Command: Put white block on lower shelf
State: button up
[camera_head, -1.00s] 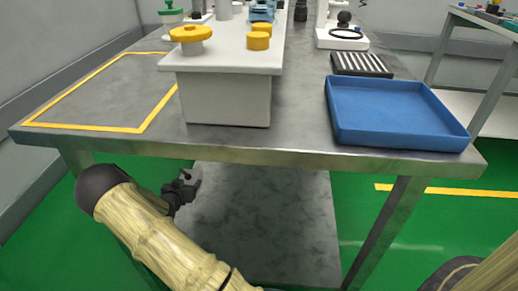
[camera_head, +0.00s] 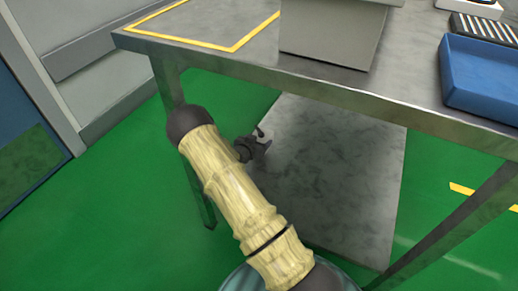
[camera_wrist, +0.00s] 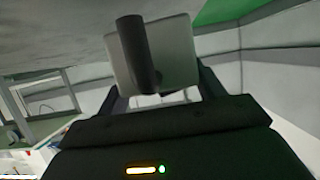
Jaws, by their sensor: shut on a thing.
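In the wrist view, a pale grey-white block (camera_wrist: 178,62) sits between the fingers of my gripper (camera_wrist: 157,92). A dark cylinder (camera_wrist: 138,55) stands in front of the block's face; I cannot tell whether it is attached. In the head view, my gripper (camera_head: 256,145) is small and dark, below the tabletop, over or beside the left edge of the grey lower shelf (camera_head: 335,165). The block cannot be made out there. The visible part of the shelf is bare.
The metal table (camera_head: 400,105) overhangs the shelf. A large pale box-shaped body (camera_head: 335,35) and a blue tray (camera_head: 482,80) stand on it. A table leg (camera_head: 168,80) rises near my arm. Green floor (camera_head: 110,200) is clear at left.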

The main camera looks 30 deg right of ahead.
jog(key=shift+w+d+f, duration=0.1)
jog(key=shift+f, duration=0.25)
jog(key=shift+a+f+b, duration=0.2)
jog(key=shift+f+b, duration=0.35)
jog(key=shift+f, duration=0.1)
jog(key=shift+a+f+b, duration=0.15)
jog(key=shift+f+b, duration=0.4)
jog(key=shift+f, duration=0.05)
jog(key=shift+d+f, duration=0.1)
jog(key=shift+f, duration=0.2)
jog(key=shift+s+d+r, duration=0.1)
jog(key=shift+s+d, duration=0.1)
jog(key=shift+d, duration=0.2)
jog(key=shift+a+f, duration=0.15)
jog(key=shift+f, duration=0.05)
jog(key=o, duration=1.1)
jog(key=shift+a, duration=0.1)
